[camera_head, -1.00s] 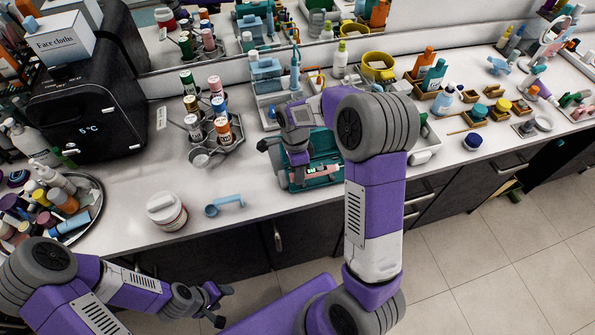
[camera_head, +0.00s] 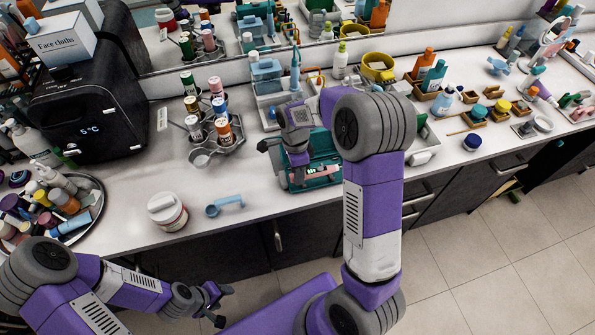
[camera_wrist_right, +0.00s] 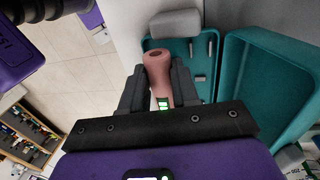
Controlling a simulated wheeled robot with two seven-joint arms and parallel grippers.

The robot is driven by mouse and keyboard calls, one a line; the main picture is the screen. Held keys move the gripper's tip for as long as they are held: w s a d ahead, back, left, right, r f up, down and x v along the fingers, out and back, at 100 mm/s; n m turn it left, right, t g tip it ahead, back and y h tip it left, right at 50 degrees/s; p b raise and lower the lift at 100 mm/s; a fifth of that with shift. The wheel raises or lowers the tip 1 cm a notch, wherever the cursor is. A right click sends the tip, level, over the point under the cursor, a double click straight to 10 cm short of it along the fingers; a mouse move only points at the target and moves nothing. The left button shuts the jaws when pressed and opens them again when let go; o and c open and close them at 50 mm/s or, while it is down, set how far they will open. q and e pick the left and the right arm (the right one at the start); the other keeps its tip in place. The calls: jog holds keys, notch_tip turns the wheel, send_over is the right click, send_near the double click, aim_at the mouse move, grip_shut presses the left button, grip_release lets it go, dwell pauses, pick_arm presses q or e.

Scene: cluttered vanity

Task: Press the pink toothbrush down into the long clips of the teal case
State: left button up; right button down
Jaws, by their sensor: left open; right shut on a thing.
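The teal case (camera_head: 332,181) lies open on the counter near its front edge, partly hidden by my right arm. In the right wrist view its tray with grey clips (camera_wrist_right: 202,78) and its deeper teal half (camera_wrist_right: 265,85) show side by side. My right gripper (camera_head: 302,165) is shut on the pink toothbrush (camera_head: 323,170), which lies over the tray. In the right wrist view the toothbrush (camera_wrist_right: 158,68) stands between the two dark fingers (camera_wrist_right: 157,85), with a green lit display. I cannot tell if it touches the clips. My left gripper (camera_head: 218,304) is open and empty before the counter.
A white jar (camera_head: 167,211) and a light blue scoop-like item (camera_head: 225,205) stand left of the case. A bottle rack (camera_head: 214,134) is behind them. A round tray of bottles (camera_head: 88,225) is at far left. Bare counter (camera_head: 120,200) lies between.

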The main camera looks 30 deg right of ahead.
jog(key=shift+f, duration=0.35)
dwell(1.0)
jog(key=shift+s+f, duration=0.1)
jog(key=shift+r+p, duration=0.45)
dwell(0.7)
jog(key=shift+p, duration=0.3)
dwell(0.5)
jog(key=shift+f, duration=0.3)
dwell(0.3)
jog(key=shift+s, duration=0.1)
dwell(1.0)
jog(key=shift+s+a+f, duration=0.1)
jog(key=shift+f, duration=0.05)
dwell(0.6)
